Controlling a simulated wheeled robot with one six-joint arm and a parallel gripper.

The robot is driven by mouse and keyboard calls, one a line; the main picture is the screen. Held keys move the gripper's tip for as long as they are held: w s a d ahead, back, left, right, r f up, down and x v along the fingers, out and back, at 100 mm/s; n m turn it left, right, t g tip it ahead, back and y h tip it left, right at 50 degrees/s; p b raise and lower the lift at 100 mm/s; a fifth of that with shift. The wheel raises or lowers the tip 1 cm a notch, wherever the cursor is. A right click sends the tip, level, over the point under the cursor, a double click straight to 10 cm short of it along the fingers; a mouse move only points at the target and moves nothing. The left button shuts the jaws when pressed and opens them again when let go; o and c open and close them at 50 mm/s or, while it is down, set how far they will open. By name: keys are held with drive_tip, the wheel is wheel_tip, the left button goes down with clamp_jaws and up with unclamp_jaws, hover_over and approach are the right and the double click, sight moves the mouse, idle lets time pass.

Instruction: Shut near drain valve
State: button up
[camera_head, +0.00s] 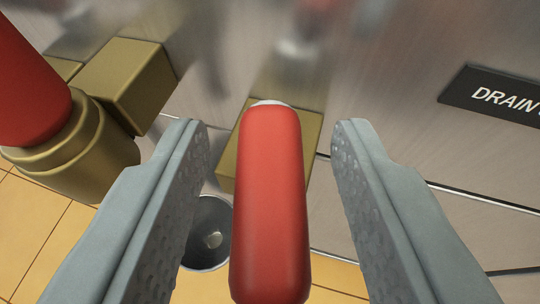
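A red valve handle (270,200) stands between the two grey fingers of my gripper (270,165), its long side running toward the camera. Gaps show on both sides, so the fingers are open and apart from it. Behind the handle is a brass valve block (312,140), partly hidden by it. A second valve shows at the left, with a red handle (30,85) and a brass body (85,155). The picture does not make clear how far each handle is turned.
A brushed metal panel (400,60) fills the back, with a black label reading "DRAIN" (500,97) at the right. A dark round opening or cup (208,235) lies below the middle valve. Orange floor tiles (30,230) show at the lower left.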

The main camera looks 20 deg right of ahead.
sight(300, 130)
clamp_jaws()
drive_tip(key=shift+d+n+y, duration=0.15)
drive_tip(key=shift+n+y, duration=0.15)
drive_tip(key=shift+y, duration=0.1)
drive_tip(key=shift+s+d+n+y, duration=0.1)
drive_tip(key=shift+d+n+y, duration=0.2)
drive_tip(key=shift+n+y, duration=0.55)
drive_tip(key=shift+s+d+n+y, duration=0.1)
drive_tip(key=shift+d+n+y, duration=0.2)
drive_tip(key=shift+n+y, duration=0.55)
drive_tip(key=shift+w+d+n+g+y, duration=0.15)
drive_tip(key=shift+d+n+y, duration=0.1)
drive_tip(key=shift+n+y, duration=0.6)
drive_tip(key=shift+w+d+n+g+y, duration=0.1)
drive_tip(key=shift+d+n+g+y, duration=0.15)
drive_tip(key=shift+n+y, duration=0.6)
drive_tip(key=shift+w+d+n+g+y, duration=0.1)
drive_tip(key=shift+d+n+y, duration=0.15)
drive_tip(key=shift+n+y, duration=0.6)
drive_tip(key=shift+y, duration=0.35)
drive_tip(key=shift+o, duration=0.6)
unclamp_jaws()
drive_tip(key=shift+s, duration=0.1)
